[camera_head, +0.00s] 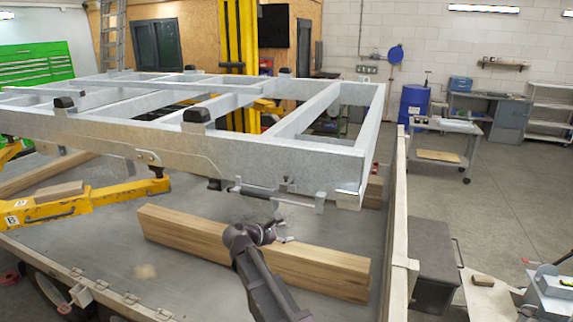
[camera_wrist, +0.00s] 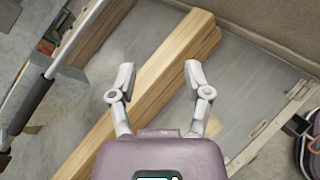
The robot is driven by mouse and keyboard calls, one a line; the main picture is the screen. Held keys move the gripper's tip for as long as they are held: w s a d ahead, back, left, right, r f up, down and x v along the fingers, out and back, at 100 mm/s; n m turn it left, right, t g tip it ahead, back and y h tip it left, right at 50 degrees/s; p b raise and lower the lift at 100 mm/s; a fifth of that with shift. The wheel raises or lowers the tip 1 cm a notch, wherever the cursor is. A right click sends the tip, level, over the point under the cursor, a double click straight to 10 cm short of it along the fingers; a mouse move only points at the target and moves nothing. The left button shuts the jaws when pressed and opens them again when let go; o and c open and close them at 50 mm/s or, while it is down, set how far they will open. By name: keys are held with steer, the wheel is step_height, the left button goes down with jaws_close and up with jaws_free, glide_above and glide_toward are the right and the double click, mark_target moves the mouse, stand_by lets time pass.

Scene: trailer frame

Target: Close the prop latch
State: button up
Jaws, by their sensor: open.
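The galvanised trailer frame (camera_head: 230,152) is raised over the grey deck. Under its front rail, near the right corner, hangs a metal rod and bracket assembly (camera_head: 290,201) that looks like the prop latch; whether it is open or closed I cannot tell. My gripper (camera_head: 282,232) is open and empty, just below this assembly and apart from it. In the wrist view, my gripper's two fingers (camera_wrist: 159,76) are spread above a wooden beam. A thin rod with a dark sleeve (camera_wrist: 33,104) runs along the left side there, outside the fingers.
A long wooden beam (camera_head: 250,252) lies on the deck below my gripper; it also shows in the wrist view (camera_wrist: 160,72). A yellow lift arm (camera_head: 85,203) reaches under the frame at left. A pale side wall (camera_head: 396,215) bounds the deck at right.

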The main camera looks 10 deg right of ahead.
mark_target(286, 177)
steer(key=w+a+r+n+t+h+p, duration=0.1)
steer(key=w+a+r+n+t+p, duration=0.1)
steer(key=r, duration=0.4)
steer(key=w+a+r+n+t+h+p, duration=0.1)
steer(key=w+a+r+n+t+p, duration=0.1)
steer(key=a+r+n, duration=0.3)
steer(key=shift+w+a+r, duration=0.55)
steer(key=shift+w+r, duration=0.25)
steer(key=shift+w, duration=0.05)
steer(key=x, duration=1.3)
steer(key=shift+w+d+r, duration=0.2)
steer(key=shift+w+d, duration=0.05)
steer(key=shift+d, duration=0.1)
jaws_close()
